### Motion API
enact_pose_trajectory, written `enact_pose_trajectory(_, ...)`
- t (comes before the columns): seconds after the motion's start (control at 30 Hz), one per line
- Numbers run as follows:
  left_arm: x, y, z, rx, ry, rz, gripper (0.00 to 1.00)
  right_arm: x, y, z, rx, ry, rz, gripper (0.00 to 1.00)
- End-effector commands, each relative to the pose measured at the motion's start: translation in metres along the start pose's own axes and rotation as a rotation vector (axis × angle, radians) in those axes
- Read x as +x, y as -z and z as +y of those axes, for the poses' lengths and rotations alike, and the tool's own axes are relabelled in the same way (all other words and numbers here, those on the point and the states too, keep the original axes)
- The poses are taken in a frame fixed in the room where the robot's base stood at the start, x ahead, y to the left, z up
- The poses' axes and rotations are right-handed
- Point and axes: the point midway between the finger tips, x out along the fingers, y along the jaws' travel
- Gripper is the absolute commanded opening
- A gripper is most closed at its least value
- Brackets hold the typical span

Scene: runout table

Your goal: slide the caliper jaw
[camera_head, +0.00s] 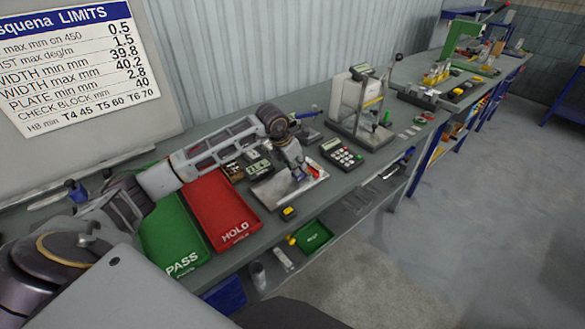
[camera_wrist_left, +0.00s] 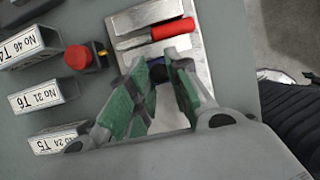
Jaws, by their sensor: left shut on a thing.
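My left gripper (camera_head: 300,174) reaches down over a pale metal plate (camera_head: 268,197) on the bench. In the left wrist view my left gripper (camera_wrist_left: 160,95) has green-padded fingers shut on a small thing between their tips. That thing is mostly hidden; a dark blue bit shows there. I cannot make out the caliper or its jaw clearly in either view. A red-handled tool (camera_wrist_left: 172,29) lies on the metal plate (camera_wrist_left: 198,62), just beyond the fingertips. My right gripper is not in view.
A green PASS tray (camera_head: 172,238) and red HOLD tray (camera_head: 222,205) lie left of the plate. A keypad device (camera_head: 342,154) and a lever stand (camera_head: 356,105) are to the right. Labelled blocks (camera_wrist_left: 35,97) and a red-knobbed box (camera_wrist_left: 83,58) lie beside the plate.

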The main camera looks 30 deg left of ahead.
Motion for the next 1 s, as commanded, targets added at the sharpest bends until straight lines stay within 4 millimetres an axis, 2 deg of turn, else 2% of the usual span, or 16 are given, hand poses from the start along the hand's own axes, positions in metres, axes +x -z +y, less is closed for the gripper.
enact_pose_trajectory(0.3,0.0,0.0,0.001,0.001,-0.002,0.002,0.0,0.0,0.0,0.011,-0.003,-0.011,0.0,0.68)
enact_pose_trajectory(0.33,0.0,0.0,0.001,0.001,-0.002,0.002,0.22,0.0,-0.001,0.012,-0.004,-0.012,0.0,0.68)
enact_pose_trajectory(0.5,0.0,0.0,0.001,0.001,-0.002,0.001,0.42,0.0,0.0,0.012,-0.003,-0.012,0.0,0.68)
enact_pose_trajectory(0.8,0.0,-0.001,0.0,0.001,0.0,0.001,0.42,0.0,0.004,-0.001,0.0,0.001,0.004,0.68)
enact_pose_trajectory(1.0,-0.006,-0.001,0.0,0.001,-0.001,-0.001,0.42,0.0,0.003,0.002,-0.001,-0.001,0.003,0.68)
